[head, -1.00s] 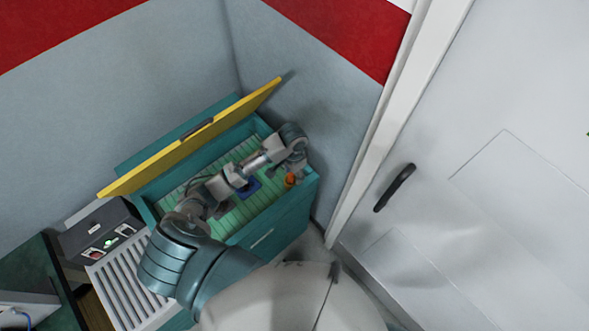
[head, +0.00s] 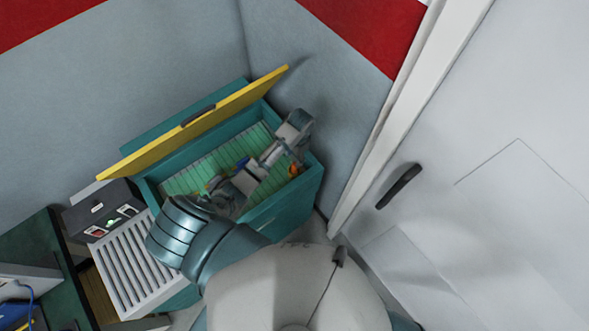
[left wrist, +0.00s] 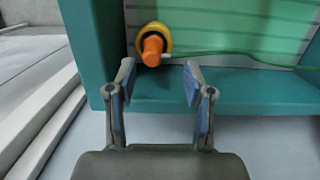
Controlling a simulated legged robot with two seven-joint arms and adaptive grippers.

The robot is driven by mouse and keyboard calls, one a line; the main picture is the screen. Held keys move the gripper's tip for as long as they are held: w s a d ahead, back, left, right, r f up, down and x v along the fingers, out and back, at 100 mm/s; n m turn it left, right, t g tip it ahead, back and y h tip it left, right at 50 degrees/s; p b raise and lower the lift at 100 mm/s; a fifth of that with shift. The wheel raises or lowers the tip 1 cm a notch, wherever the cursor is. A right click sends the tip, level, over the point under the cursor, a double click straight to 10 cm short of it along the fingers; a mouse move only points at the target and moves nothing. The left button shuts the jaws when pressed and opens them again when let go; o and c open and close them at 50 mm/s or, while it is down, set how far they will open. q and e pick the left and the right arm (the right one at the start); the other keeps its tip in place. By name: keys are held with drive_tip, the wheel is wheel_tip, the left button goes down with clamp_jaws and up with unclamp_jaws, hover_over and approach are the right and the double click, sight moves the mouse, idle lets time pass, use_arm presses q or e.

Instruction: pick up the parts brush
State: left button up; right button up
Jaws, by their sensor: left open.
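The parts brush, as far as I can tell, is the orange piece with a yellow ring (left wrist: 153,46) inside the teal bin near its wall. In the head view its orange part (head: 294,170) shows at the bin's right end. My left gripper (left wrist: 159,66) is open and empty, its fingertips just short of the orange piece, which lies roughly between them in the picture. Contact is not visible. In the head view my left gripper (head: 289,150) is small and partly hidden by its wrist. My right gripper is not in view.
The teal bin (head: 293,212) has its yellow-edged lid (head: 215,120) raised and a green slatted floor (head: 200,176). A green line (left wrist: 235,52) runs right from the orange piece. A dark control box (head: 103,212) stands left. A white door (head: 480,200) is at right.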

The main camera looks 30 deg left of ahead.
sight(295, 169)
use_arm(q)
drive_tip(key=f, duration=0.3)
drive_tip(key=d+f, duration=0.1)
drive_tip(key=f, duration=0.1)
drive_tip(key=shift+s+f+p, duration=0.1)
drive_tip(key=shift+s+p, duration=0.3)
drive_tip(key=shift+a, duration=0.2)
clamp_jaws()
